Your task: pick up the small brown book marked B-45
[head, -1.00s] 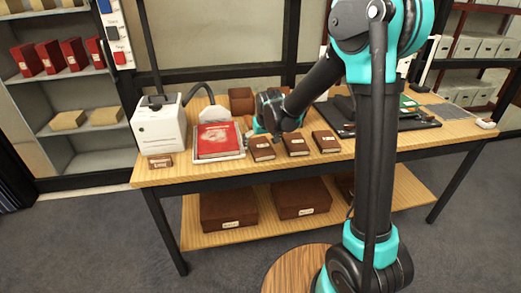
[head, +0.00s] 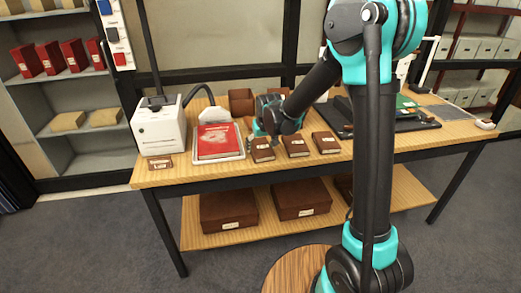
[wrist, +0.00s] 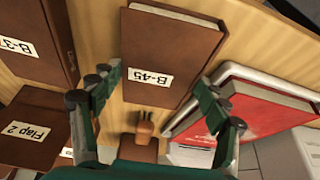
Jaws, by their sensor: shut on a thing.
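The small brown book marked B-45 (wrist: 170,52) fills the upper middle of the wrist view, its white label upside down. In the head view it is the leftmost of three small brown books (head: 263,151) along the table's front. My gripper (wrist: 155,88) has one finger on each side of the book's near part and is shut on it. In the head view my gripper (head: 266,132) is low at the book's back edge. The book looks still at table level; any gap under it cannot be seen.
A red book (head: 216,141) on a white tray lies close to the left. Two more small brown books (head: 296,146) (head: 326,142) stand close to the right. A white box (head: 158,128) and brown boxes (head: 241,101) are also on the table.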

